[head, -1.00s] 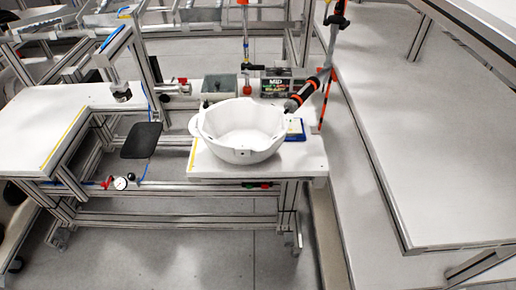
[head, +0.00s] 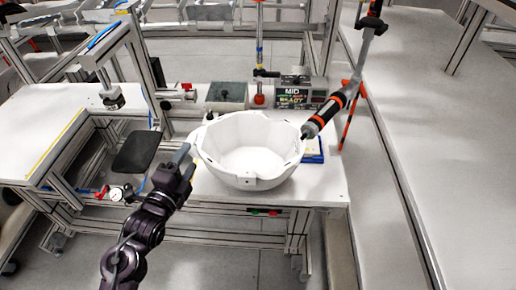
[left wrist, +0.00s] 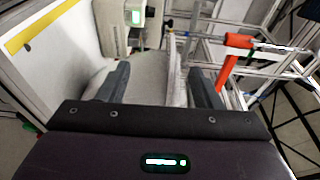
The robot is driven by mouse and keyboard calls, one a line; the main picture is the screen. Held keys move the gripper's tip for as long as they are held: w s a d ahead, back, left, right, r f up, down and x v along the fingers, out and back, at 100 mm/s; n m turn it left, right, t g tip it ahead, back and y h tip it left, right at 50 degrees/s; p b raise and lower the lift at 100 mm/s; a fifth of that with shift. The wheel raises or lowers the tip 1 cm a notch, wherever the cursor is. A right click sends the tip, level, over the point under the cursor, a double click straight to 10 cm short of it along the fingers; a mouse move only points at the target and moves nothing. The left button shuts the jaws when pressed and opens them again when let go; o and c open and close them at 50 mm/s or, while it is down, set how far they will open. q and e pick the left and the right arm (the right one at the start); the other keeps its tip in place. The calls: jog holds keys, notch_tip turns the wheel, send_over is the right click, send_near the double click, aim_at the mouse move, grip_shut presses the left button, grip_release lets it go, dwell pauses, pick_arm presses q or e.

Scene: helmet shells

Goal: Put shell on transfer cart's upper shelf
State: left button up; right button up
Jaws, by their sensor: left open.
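The white helmet shell (head: 250,178) sits open side up, like a bowl, on the white workbench top (head: 318,190). My left gripper (head: 186,158) is at the left side of the shell, close to its rim, with the jaws open. In the head view I cannot tell whether a finger touches the shell. In the left wrist view the two dark fingers (left wrist: 158,85) stand apart, with a pale surface showing between and beside them. My right gripper is in neither view. I cannot identify the transfer cart with certainty.
A black and orange hand tool (head: 328,112) hangs close to the shell's right rim. A display box (head: 292,92) stands at the back. A black pad (head: 136,152) is left of my gripper. A long white surface (head: 440,150) at right is clear.

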aim_at(197, 140)
pick_arm(q)
jog(key=x, duration=0.2)
jog(key=p+x, duration=0.1)
jog(key=x, duration=0.1)
jog(key=r+x, duration=0.1)
jog(key=x, duration=0.1)
jog(key=shift+w+p, duration=0.35)
jog(key=shift+p, duration=0.05)
jog(key=shift+s+f, duration=0.1)
grip_shut()
